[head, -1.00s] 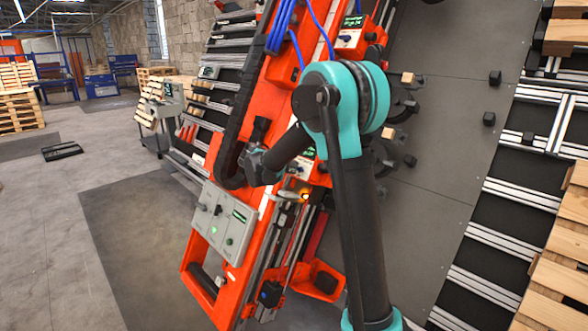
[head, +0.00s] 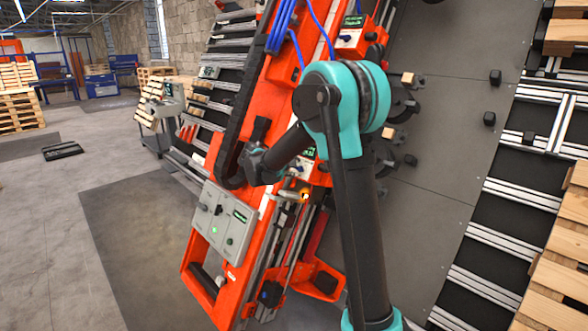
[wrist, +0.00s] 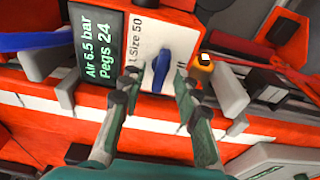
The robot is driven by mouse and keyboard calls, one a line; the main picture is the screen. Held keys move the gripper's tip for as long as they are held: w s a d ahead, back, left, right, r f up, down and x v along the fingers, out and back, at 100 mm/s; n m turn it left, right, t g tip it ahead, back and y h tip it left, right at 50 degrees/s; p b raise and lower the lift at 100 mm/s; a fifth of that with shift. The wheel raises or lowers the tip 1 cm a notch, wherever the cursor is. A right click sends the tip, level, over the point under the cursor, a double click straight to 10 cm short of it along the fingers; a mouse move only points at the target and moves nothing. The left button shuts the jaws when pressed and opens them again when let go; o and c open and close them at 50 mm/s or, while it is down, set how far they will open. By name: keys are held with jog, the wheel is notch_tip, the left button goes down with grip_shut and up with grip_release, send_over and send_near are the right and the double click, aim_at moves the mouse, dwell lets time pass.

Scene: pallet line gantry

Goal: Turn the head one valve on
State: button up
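My gripper (wrist: 154,88) is open, with a finger on either side of the knob's lower end. A gap shows between knob and fingers; I cannot tell how far in front of the plate the fingertips are. In the head view a white plate (head: 302,168) with a small display shows beside my arm, which hides much of that area. The gripper itself is not clear there.
A similar valve box (head: 350,38) stands higher on the orange gantry (head: 228,172). A grey control panel (head: 222,222) with green lights is below my wrist. An amber lamp (wrist: 205,60) is close right of the knob. A blue hose (wrist: 35,40) runs at left.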

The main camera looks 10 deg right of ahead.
jog(key=v, duration=1.2)
jog(key=s+d+f+m+g+y, duration=0.3)
jog(key=s+d+f, duration=0.8)
jog(key=s, duration=0.2)
jog(key=s+f+m+g+y, duration=0.1)
jog(key=s+f+m+y, duration=0.1)
jog(key=s+f, duration=0.4)
jog(key=s+f+m+y, duration=0.3)
jog(key=s+f, duration=0.3)
jog(key=s, duration=0.8)
jog(key=shift+s+d+f+g+y, duration=0.25)
jog(key=shift+s+d+g+y, duration=0.05)
jog(key=shift+d+g, duration=0.15)
